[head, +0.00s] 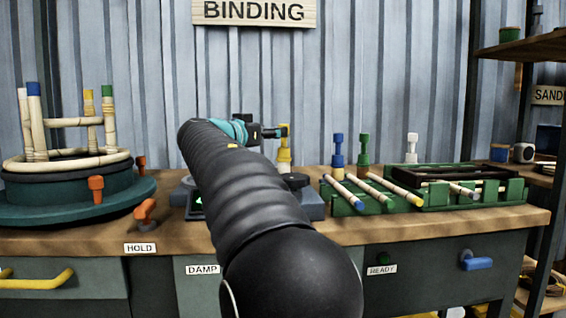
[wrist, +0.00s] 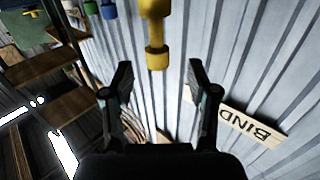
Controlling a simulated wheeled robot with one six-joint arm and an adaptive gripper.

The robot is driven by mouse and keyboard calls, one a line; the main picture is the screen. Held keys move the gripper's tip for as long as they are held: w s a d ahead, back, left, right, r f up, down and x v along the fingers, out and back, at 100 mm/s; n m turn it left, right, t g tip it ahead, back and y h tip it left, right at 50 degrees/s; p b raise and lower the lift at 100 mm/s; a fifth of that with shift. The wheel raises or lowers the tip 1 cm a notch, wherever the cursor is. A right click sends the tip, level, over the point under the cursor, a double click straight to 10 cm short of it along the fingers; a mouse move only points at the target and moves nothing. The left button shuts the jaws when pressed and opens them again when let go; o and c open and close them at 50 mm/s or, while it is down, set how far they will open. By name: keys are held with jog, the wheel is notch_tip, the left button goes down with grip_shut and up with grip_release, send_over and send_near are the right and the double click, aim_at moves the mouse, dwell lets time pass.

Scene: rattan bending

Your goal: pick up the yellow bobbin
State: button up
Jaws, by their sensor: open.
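The yellow bobbin (head: 284,148) stands upright at the back of the workbench, partly hidden behind my arm in the head view. In the wrist view the yellow bobbin (wrist: 154,30) hangs in from the top edge, in line with the gap between my fingers and beyond their tips. My gripper (wrist: 158,72) is open and empty. In the head view my gripper (head: 272,132) is beside the bobbin's upper part; I cannot tell whether they touch.
Blue (head: 338,152), green (head: 364,150) and white (head: 411,148) bobbins stand to the right. A green rack (head: 480,198) holds rattan sticks. A round turntable (head: 70,200) with a rattan frame is at left. Shelves (head: 520,48) stand at far right.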

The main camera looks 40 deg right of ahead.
jog(key=shift+p+x, duration=0.4)
jog(key=shift+x, duration=2.4)
jog(key=shift+s, duration=0.1)
grip_shut()
